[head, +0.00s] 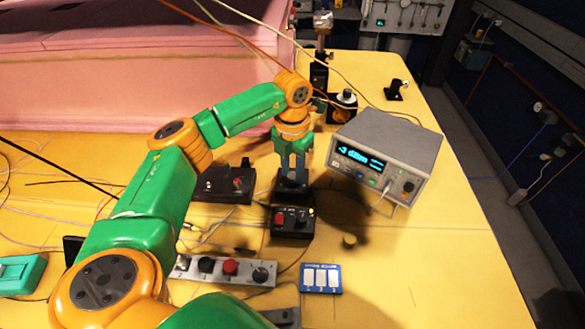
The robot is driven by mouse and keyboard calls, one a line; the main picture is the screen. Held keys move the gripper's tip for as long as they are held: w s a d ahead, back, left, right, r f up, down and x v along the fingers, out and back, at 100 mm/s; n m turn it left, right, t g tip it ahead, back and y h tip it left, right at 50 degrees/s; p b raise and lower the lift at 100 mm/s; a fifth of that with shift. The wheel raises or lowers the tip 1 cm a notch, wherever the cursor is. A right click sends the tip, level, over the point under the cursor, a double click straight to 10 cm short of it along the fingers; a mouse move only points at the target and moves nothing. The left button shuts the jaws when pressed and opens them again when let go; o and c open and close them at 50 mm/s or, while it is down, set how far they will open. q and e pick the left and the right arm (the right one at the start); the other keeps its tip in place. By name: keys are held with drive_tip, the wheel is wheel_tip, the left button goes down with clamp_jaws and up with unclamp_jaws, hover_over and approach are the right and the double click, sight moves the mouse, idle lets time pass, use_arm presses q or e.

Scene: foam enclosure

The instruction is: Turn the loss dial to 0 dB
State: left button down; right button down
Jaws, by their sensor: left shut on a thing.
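My left gripper (292,170) points straight down over a small black box (291,190) near the middle of the table. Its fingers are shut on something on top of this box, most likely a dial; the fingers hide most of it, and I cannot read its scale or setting. A grey meter (385,150) to the right has a lit blue display reading about -3 dBm. My right gripper is not in view.
A black box with a red button (291,221) stands just in front. A pink foam block (130,75) fills the back left. The yellow table's front right is clear.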

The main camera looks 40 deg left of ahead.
sight(292, 175)
use_arm(q)
drive_tip(key=shift+n, duration=1)
drive_tip(key=c, duration=0.6)
unclamp_jaws()
drive_tip(key=shift+r, duration=0.1)
wheel_tip(292, 175, up, 6)
drive_tip(key=shift+r+b, duration=0.1)
drive_tip(key=shift+b, duration=0.55)
drive_tip(key=shift+r, duration=0.4)
